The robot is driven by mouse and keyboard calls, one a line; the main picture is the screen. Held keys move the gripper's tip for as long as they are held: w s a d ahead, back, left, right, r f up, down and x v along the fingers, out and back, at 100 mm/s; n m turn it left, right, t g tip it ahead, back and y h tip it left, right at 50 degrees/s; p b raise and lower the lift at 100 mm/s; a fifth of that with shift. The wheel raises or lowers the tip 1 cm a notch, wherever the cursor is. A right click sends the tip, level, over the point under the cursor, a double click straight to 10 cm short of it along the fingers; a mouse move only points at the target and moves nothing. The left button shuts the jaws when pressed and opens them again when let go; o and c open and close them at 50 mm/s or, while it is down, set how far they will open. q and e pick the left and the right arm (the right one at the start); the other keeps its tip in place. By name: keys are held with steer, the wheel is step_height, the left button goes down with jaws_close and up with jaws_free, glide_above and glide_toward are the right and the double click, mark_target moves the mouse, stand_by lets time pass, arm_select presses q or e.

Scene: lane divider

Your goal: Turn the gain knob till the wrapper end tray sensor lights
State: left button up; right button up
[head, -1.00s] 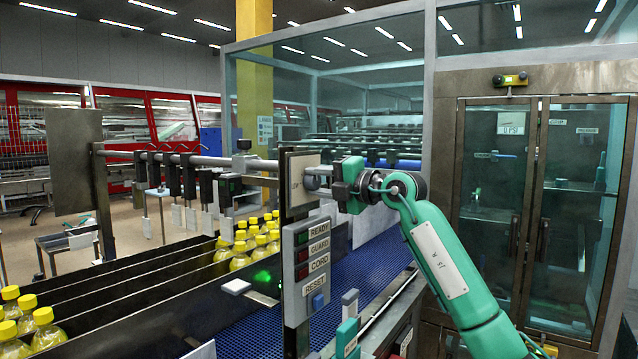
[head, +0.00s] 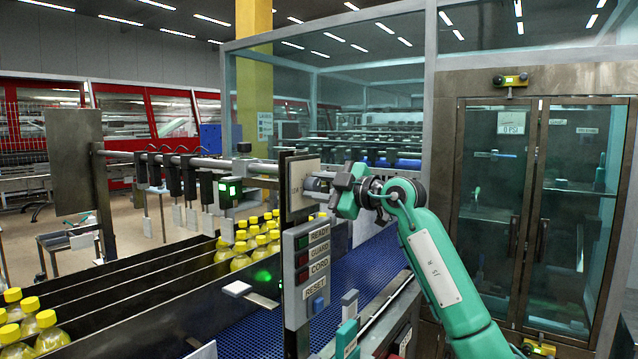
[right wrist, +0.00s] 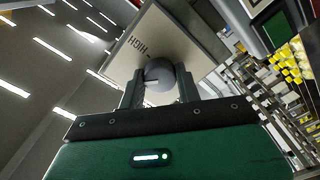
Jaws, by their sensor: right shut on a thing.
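The gain knob (right wrist: 158,74) is a round grey knob on a pale panel (right wrist: 150,38) marked HIGH, seen in the right wrist view. My right gripper (right wrist: 160,88) is shut on it, one finger on each side. In the head view the gripper (head: 318,183) meets the panel's face (head: 300,172) from the right and hides most of the knob. A dark sensor box (head: 229,189) hangs on the rail left of the panel and shows a bright green light. I cannot read its name. My left gripper is not in view.
Below the panel is a grey box (head: 291,315) labelled READY, GUARD, CORD and RESET. Yellow-capped bottles (head: 240,250) stand in the lanes at left. A blue conveyor belt (head: 365,262) runs behind the panel. Glass cabinet doors (head: 495,180) stand at right.

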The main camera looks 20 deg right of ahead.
steer(key=shift+m+p, duration=0.5)
steer(key=shift+m, duration=0.8)
steer(key=o, duration=1)
steer(key=b+v, duration=0.5)
steer(key=v, duration=0.9)
